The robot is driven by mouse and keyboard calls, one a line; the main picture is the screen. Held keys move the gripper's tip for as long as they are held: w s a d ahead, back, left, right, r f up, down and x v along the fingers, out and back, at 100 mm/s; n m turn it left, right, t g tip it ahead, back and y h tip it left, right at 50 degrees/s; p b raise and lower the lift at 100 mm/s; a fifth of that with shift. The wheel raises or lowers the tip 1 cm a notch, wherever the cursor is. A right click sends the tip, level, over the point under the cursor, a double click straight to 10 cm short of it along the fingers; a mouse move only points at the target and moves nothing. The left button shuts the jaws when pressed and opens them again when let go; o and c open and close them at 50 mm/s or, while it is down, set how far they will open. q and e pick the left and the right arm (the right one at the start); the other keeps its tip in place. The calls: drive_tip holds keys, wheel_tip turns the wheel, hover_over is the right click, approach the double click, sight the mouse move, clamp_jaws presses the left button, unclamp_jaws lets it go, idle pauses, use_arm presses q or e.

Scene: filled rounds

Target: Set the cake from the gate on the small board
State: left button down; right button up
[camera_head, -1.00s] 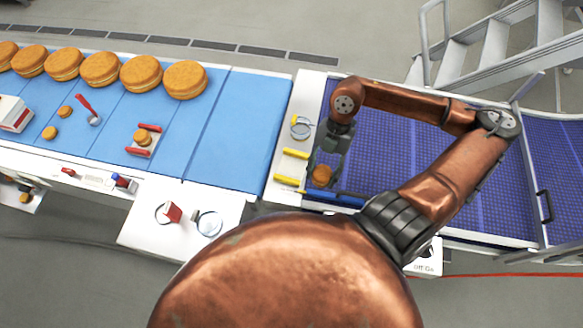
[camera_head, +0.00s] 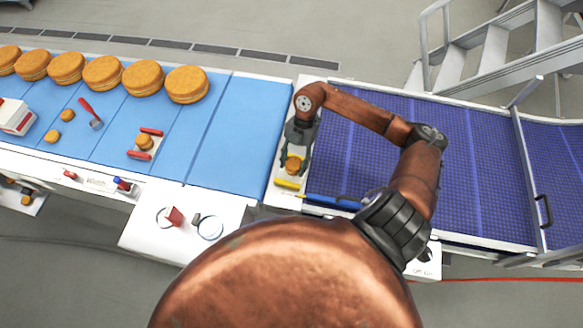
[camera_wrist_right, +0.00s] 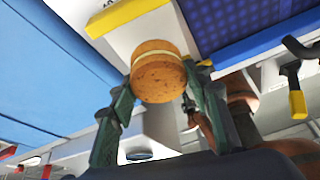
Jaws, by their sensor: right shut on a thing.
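My right gripper (camera_head: 293,160) is shut on a small round golden cake (camera_head: 292,165). It holds the cake over the white strip between the blue belt and the purple mesh belt. In the right wrist view the cake (camera_wrist_right: 158,75), with a pale filling line, sits between the fingertips. Yellow bars, seemingly of the gate (camera_head: 287,184), lie by it; one also shows in the wrist view (camera_wrist_right: 128,14). My left gripper is out of view.
A row of large filled cakes (camera_head: 187,85) lines the back of the blue belt (camera_head: 235,130). Two loose small cakes (camera_head: 67,115), a red-handled tool (camera_head: 90,112) and a white box (camera_head: 15,116) lie farther left. The belt right of the board is clear.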

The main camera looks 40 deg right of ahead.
sight(291, 168)
drive_tip(key=shift+w+f, duration=0.4)
drive_tip(key=shift+f+p, duration=0.4)
drive_tip(key=shift+f, duration=1.2)
drive_tip(key=o, duration=0.8)
drive_tip(key=shift+c, duration=0.2)
drive_tip(key=b+v, duration=0.1)
drive_tip(key=v, duration=1.1)
drive_tip(key=shift+b, duration=0.35)
drive_tip(key=shift+a, duration=0.1)
